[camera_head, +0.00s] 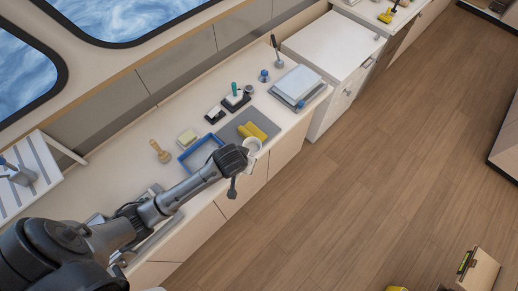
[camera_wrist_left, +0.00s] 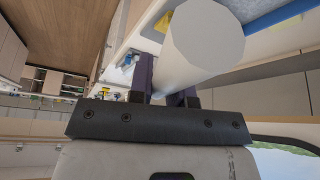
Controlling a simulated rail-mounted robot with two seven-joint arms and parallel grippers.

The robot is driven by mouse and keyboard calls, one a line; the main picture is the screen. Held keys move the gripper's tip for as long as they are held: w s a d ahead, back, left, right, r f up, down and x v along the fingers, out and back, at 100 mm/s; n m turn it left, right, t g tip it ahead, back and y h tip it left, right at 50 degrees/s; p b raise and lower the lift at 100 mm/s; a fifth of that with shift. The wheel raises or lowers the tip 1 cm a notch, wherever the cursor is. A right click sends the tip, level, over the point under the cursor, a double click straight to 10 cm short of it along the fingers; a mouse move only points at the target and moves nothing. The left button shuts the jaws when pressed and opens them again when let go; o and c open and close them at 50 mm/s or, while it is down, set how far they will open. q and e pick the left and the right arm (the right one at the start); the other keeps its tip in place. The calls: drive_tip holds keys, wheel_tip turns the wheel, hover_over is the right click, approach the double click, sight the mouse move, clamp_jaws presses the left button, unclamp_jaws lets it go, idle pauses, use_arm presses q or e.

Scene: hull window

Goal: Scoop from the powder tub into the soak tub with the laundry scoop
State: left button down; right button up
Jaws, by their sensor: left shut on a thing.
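My left gripper (camera_head: 244,154) reaches over the front edge of the counter. It is shut on a white round cup-like thing (camera_head: 253,144), which may be the laundry scoop. In the left wrist view this is a plain white cylinder (camera_wrist_left: 203,42) between the dark fingers of the left gripper (camera_wrist_left: 163,88). Its inside and any powder in it cannot be made out. A blue-rimmed open tray (camera_head: 183,159) lies on the counter left of the gripper. I cannot tell which things are the powder tub and the soak tub. My right gripper is not in view.
A grey mat (camera_head: 229,132) with a yellow roll (camera_head: 260,130) lies behind the gripper. A wooden pestle-like thing (camera_head: 160,152), a sponge-like block (camera_head: 187,137) and a pale blue-edged box (camera_head: 297,84) also stand on the counter. The floor in front (camera_head: 340,200) is mostly clear.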

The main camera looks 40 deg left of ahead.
use_arm(q)
drive_tip(key=s+a+f+n+g+y+p, duration=0.1)
drive_tip(key=s+a+f+n+g+y, duration=0.2)
drive_tip(key=a+f+n, duration=0.6)
drive_tip(key=s+a+n, duration=0.1)
drive_tip(key=a+n, duration=0.1)
drive_tip(key=n, duration=0.1)
drive_tip(key=shift+s+f, duration=0.15)
drive_tip(key=shift+f, duration=0.15)
drive_tip(key=shift+w+a+f+g+h+b, duration=0.25)
drive_tip(key=shift+a+f+h+b, duration=0.65)
drive_tip(key=shift+f, duration=0.8)
drive_tip(key=shift+w+a+f+g+h+b, duration=0.25)
drive_tip(key=shift+a+f+h+b, duration=0.35)
drive_tip(key=shift+f+b, duration=0.85)
drive_tip(key=shift+w+a+f+g+h+b, duration=0.25)
drive_tip(key=shift+a+f+h+b, duration=0.4)
drive_tip(key=shift+f, duration=1.3)
drive_tip(key=shift+a, duration=0.25)
